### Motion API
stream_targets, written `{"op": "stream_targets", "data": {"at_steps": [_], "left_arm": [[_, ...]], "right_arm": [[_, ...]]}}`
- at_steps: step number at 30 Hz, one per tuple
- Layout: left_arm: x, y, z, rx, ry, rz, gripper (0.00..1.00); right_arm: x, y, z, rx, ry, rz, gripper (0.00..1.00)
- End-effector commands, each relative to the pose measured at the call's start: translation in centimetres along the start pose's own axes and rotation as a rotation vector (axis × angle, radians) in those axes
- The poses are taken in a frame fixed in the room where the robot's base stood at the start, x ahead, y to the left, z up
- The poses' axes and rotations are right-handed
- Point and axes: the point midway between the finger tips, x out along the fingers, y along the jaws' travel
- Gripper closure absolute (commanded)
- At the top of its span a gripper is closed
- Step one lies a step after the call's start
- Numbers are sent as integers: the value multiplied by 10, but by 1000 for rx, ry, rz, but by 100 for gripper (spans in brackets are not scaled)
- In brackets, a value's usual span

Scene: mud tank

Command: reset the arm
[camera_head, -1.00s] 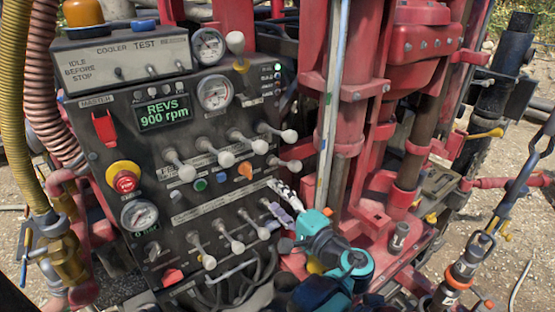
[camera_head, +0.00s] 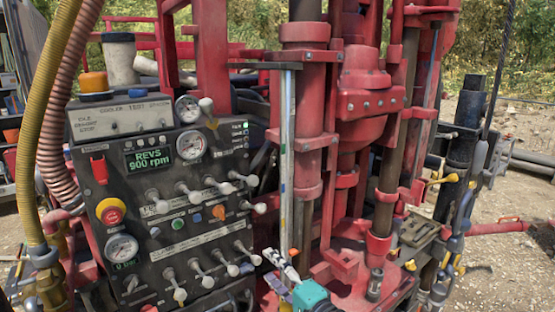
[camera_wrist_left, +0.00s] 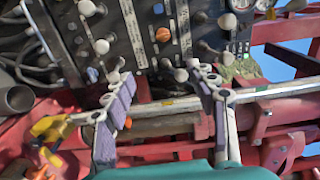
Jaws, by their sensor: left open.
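My left gripper (camera_head: 280,264) shows at the bottom of the head view, with pale fingers and a teal body. It is just right of the lower levers (camera_head: 254,258) of the black control panel (camera_head: 165,225). In the left wrist view the two purple-padded fingers of the left gripper (camera_wrist_left: 160,78) are spread apart with nothing held between them. Panel levers and knobs show beyond the fingertips there, including an orange knob (camera_wrist_left: 163,35). Much of the left arm is out of the head view. My right gripper is not in view.
The panel has a red stop button (camera_head: 112,212), gauges and a green screen (camera_head: 148,159) reading 900 rpm. Red machine columns (camera_head: 300,130) stand close right of the gripper. Hoses (camera_head: 40,110) hang at the left. Gravel ground (camera_head: 510,260) is open at far right.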

Motion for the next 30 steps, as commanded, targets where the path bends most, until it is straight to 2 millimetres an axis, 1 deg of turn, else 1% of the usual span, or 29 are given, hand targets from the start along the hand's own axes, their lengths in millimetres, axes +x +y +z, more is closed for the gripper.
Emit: {"op": "stream_targets", "data": {"at_steps": [1, 8, 11, 14, 17, 20, 21, 23, 24, 26, 27, 30], "left_arm": [[5, 7, 7, -3, -8, 19, 43], [23, 34, 36, -27, -32, 125, 43], [32, 51, 54, -47, -49, 190, 43], [40, 74, 78, -77, -68, 272, 43], [46, 102, 106, -124, -92, 373, 43], [47, 140, 142, -198, -122, 495, 43], [45, 158, 158, -240, -137, 553, 43], [39, 189, 183, -321, -160, 649, 43], [32, 212, 200, -389, -176, 716, 43], [18, 244, 221, -504, -199, 813, 43], [8, 263, 232, -584, -211, 869, 43], [-16, 299, 248, -777, -233, 978, 43]], "right_arm": [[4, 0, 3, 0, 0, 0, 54], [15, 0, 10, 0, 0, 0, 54], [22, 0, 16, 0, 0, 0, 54], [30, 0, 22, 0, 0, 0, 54], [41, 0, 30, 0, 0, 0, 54], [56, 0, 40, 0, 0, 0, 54], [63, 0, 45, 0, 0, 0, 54], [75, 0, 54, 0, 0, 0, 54], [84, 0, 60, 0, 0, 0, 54], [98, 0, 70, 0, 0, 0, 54], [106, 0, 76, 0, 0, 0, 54], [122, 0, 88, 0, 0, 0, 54]]}}
